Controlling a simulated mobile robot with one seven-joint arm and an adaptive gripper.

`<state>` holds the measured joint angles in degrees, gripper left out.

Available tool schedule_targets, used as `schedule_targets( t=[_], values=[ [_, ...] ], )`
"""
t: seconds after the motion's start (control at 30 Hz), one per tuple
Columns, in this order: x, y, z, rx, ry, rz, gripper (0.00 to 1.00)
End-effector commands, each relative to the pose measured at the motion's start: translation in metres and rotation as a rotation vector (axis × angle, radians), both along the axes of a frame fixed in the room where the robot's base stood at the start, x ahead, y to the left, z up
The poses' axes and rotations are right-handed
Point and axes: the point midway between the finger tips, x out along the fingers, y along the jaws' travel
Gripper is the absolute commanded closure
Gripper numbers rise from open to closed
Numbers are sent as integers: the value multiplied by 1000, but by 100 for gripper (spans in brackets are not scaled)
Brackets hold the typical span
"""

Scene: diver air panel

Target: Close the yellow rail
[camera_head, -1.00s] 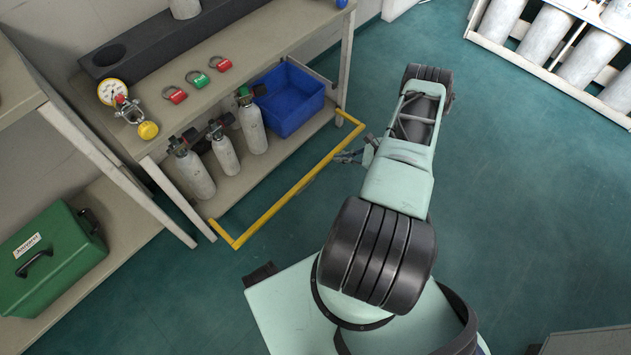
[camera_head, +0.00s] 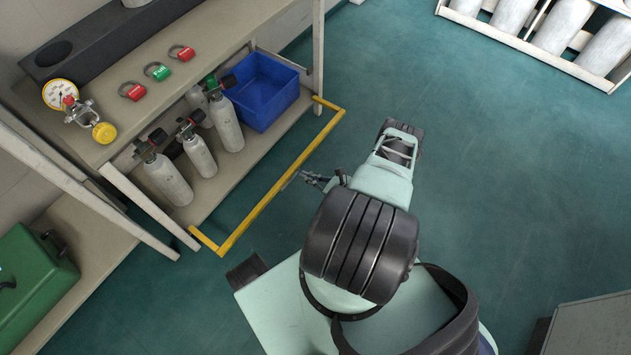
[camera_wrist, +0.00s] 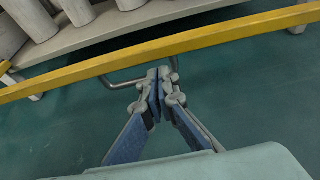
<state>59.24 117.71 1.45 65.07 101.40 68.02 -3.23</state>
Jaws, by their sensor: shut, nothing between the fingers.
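The yellow rail (camera_head: 268,196) stands out in front of the lower shelf of the bench, with a short arm at each end reaching back to the bench legs. In the wrist view the rail (camera_wrist: 200,42) crosses the picture from lower left to upper right. My gripper (camera_head: 298,178) is at the outer, floor side of the rail, near its middle. In the wrist view the gripper's fingertips (camera_wrist: 159,75) are together and empty, just at the rail's lower edge. I cannot tell whether they touch it. A thin grey bent rod (camera_wrist: 118,83) shows beside the fingertips.
Grey cylinders (camera_head: 198,155) and a blue crate (camera_head: 262,90) stand on the lower shelf behind the rail. A gauge (camera_head: 60,95) and red and green rings (camera_head: 157,71) lie on the bench top. A green case (camera_head: 35,285) is at left. The floor (camera_head: 490,180) at right is clear.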

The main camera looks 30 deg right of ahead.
Motion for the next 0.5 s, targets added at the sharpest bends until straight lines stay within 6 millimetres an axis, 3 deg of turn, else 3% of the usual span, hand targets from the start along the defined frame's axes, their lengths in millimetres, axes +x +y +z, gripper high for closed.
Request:
schedule_targets(
  t=[0.2, 0.5],
  values=[
    [20, 8, -10, -1, 0, 1, 100],
    [24, 9, -10, 0, 1, 0, 100]
  ],
)
